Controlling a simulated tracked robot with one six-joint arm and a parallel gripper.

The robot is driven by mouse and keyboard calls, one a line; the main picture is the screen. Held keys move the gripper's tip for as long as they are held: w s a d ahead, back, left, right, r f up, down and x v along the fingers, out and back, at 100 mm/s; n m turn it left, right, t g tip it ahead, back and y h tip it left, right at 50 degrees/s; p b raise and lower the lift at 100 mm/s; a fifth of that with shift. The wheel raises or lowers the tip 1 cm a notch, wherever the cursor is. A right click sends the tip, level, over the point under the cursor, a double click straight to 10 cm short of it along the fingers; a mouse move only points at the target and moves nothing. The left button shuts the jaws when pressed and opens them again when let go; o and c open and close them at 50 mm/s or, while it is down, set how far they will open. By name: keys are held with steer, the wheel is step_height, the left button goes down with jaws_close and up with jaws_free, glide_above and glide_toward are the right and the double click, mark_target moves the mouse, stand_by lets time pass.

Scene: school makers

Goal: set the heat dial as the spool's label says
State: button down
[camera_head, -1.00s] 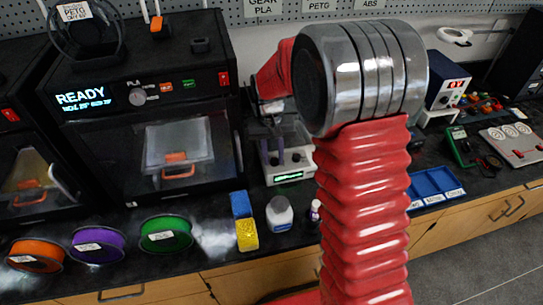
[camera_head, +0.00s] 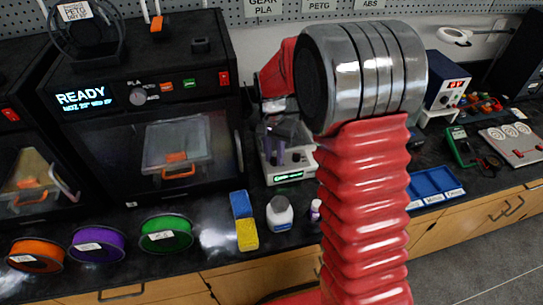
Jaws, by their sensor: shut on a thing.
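A spool (camera_head: 117,35) stands on the printer at the upper left. Its white label (camera_head: 75,11) reads PETG and a DRY line that looks like 60, too small to be sure. A pale grey bench unit (camera_head: 308,168) with a green-lit display and small dials on its front stands in the middle. My gripper (camera_head: 279,150) points down at the unit's left dial (camera_head: 274,160). It appears shut on this dial, though its fingertips are small and blurred. The display's text and the dial's setting are unreadable.
The black printer (camera_head: 98,130) reads READY and has its own round knob (camera_head: 137,97). A blue tray (camera_head: 432,183) is at the right.

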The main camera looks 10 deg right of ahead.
mark_target(273, 158)
steer(key=shift+m, duration=1)
steer(key=c, duration=1.5)
jaws_free()
steer(key=shift+c, duration=0.2)
steer(key=shift+r, duration=0.1)
step_height(273, 158, up, 13)
steer(key=shift+w+a+r, duration=0.2)
steer(key=shift+w, duration=0.1)
